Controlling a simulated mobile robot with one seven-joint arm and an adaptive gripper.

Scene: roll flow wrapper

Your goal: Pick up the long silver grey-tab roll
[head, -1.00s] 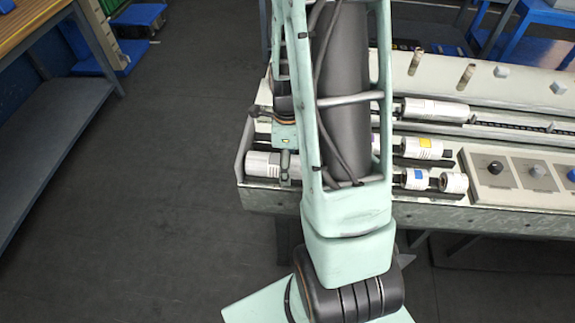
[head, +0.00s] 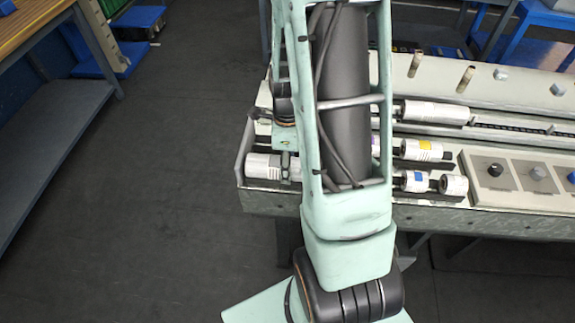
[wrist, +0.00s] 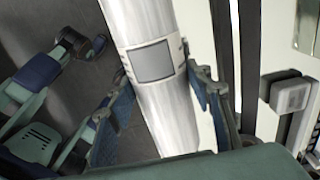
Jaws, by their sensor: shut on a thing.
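The long silver roll with a grey tab (wrist: 155,62) runs through the middle of the wrist view, its grey patch facing the camera. My gripper (wrist: 160,98) has one blue-grey finger pad on each side of the roll and is shut on it. In the head view the silver roll (head: 261,166) shows at the left end of the machine bed, partly hidden by my gripper (head: 286,166) and arm. I cannot tell whether the roll is clear of the bed.
To the right on the bed lie a yellow-tab roll (head: 424,151), a blue-tab roll (head: 413,180), a short plain roll (head: 453,184) and a longer white roll (head: 436,111). A control panel with knobs (head: 520,181) sits further right. Open floor (head: 150,220) lies left.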

